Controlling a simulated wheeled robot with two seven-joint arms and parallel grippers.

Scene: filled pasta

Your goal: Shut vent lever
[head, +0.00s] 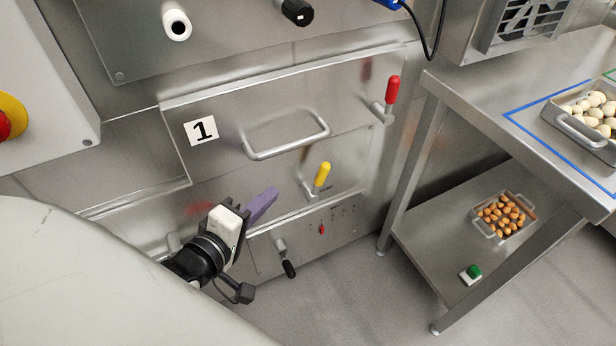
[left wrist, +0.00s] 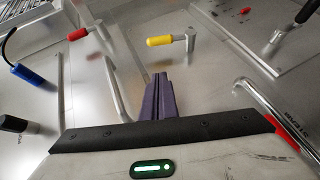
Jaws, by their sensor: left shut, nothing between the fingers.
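A yellow-handled lever (head: 322,174) points up on the steel panel below the door marked 1. It also shows in the left wrist view (left wrist: 161,41), just beyond my fingertips. A small label beside it is too small to read, so I cannot tell for sure that it is the vent lever. A red-handled lever (head: 392,90) stands upright at the door's right. A black-handled lever (head: 288,267) points down on the lower panel. My left gripper (head: 268,198), with purple fingers, is shut and empty, left of and below the yellow lever, apart from it. My right gripper is out of view.
A bar handle (head: 287,138) sticks out from the door above my left gripper. A steel table (head: 470,110) at the right holds a tray of pale round pieces (head: 592,108). A tray of brown pieces (head: 503,216) and a green button (head: 473,271) are on its lower shelf.

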